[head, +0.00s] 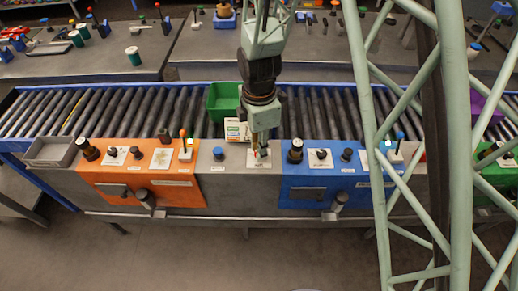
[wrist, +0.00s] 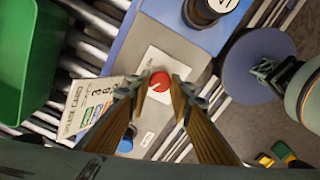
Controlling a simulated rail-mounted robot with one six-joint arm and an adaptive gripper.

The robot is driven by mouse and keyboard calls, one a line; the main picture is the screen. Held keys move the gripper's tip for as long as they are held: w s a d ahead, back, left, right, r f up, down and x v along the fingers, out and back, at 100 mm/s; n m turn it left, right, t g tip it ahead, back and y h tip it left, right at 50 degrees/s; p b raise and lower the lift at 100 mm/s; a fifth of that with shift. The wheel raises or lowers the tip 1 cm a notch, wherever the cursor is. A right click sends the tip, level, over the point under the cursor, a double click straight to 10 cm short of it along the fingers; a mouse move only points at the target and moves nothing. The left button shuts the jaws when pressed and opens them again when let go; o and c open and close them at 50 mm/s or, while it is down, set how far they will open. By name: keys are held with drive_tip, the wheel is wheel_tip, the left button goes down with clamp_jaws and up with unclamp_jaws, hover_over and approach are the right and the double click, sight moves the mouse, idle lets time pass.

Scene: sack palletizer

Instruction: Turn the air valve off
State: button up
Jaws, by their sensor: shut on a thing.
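A red round knob (wrist: 160,82) on a white plate (wrist: 177,62) sits between my fingertips in the wrist view. My gripper (wrist: 155,92) is closed in on it from both sides. In the head view my gripper (head: 259,150) points down at the white plate on the grey panel section between the orange and blue panels, and it hides most of the knob. The plate's markings are too small to read, so I cannot tell the valve's setting or confirm by label that this knob is the air valve.
A printed card (head: 237,131) and a green bin (head: 222,100) stand just behind the knob by the roller conveyor (head: 120,110). The orange panel (head: 150,178) and the blue panel (head: 325,183) carry knobs and levers on both sides. A grey tray (head: 50,151) sits at left.

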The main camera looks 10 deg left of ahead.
idle(0.4)
drive_tip(key=o, duration=0.9)
drive_tip(key=shift+r, duration=0.15)
drive_tip(key=shift+r, duration=5.85)
